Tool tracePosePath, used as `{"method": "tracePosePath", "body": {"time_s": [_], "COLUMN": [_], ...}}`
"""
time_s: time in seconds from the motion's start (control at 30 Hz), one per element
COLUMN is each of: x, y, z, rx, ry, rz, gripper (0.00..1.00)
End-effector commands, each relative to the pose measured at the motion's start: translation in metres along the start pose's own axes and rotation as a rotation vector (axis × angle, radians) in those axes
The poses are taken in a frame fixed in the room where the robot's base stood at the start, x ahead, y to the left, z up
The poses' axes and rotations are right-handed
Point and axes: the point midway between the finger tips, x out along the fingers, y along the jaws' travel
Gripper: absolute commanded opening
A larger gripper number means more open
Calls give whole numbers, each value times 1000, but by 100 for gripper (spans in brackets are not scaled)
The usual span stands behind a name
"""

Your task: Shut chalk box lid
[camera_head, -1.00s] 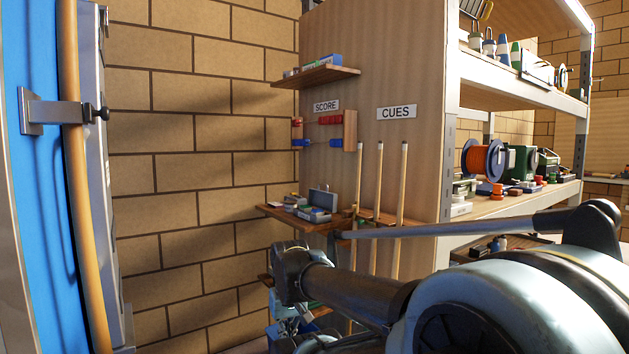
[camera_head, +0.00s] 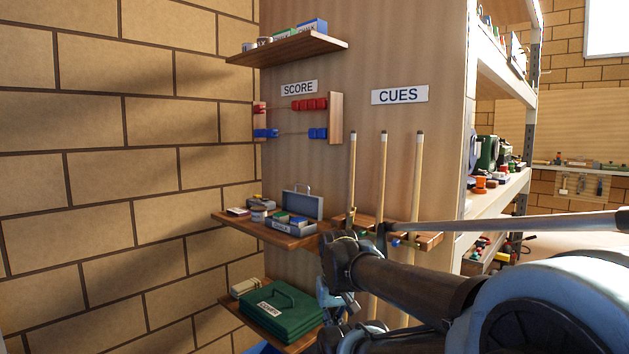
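The chalk box (camera_head: 284,228) is a small grey case on the middle wooden shelf, with coloured blocks inside. Its lid (camera_head: 303,205) stands open, raised upright at the back, with a handle on its top edge. My gripper (camera_head: 335,312) is low in the picture, right of and below the chalk box, apart from it. It is small and partly hidden by my arm, so I cannot tell its finger state.
Small items lie left of the box on the shelf (camera_head: 230,217). Cues (camera_head: 383,170) stand upright to its right, behind my arm. A green case (camera_head: 282,312) sits on a lower shelf. A score rack (camera_head: 336,118) and upper shelf (camera_head: 290,48) are above.

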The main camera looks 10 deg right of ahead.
Motion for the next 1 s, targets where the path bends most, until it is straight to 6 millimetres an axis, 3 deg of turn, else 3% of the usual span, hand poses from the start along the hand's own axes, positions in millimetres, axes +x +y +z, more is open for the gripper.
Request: {"method": "tracePosePath", "body": {"time_s": [0.2, 0.27, 0.37, 0.57, 1.0], "x": [0, -7, -19, -75, -210], "y": [0, 0, 1, 12, 18], "z": [0, 5, -4, -61, -229], "rx": [0, 3, 22, 130, 451], "ry": [0, 10, 12, 14, 66], "rz": [0, 1, 9, 53, 174], "gripper": [0, 0, 0, 0, 0]}}
